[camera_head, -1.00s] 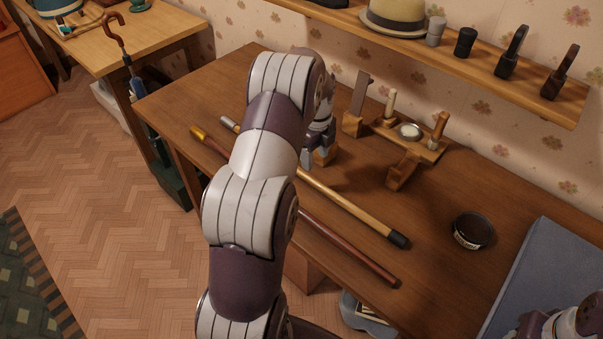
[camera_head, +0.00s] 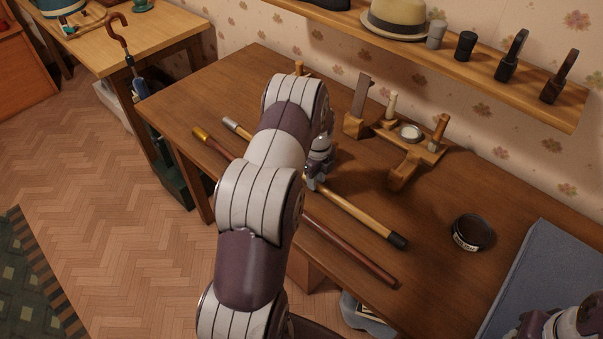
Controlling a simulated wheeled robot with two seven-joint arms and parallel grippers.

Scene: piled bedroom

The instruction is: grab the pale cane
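The pale cane (camera_head: 358,215) lies on the brown desk, with a black tip toward the lower right and a silver end at the upper left. My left arm hides its middle. My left gripper (camera_head: 314,183) is low at the cane, beside or over it, partly behind my own arm. I cannot tell whether its fingers touch the cane or how far apart they are. My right gripper (camera_head: 558,324) shows only in part at the bottom right corner, away from the cane, and its fingers are not clear.
A dark red-brown cane (camera_head: 350,250) lies nearly parallel in front of the pale one. Behind stands a wooden rack (camera_head: 408,150) with small tools. A round dark tin (camera_head: 472,232) and a grey-blue mat (camera_head: 548,270) lie to the right. Bare desk (camera_head: 430,205) lies between.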

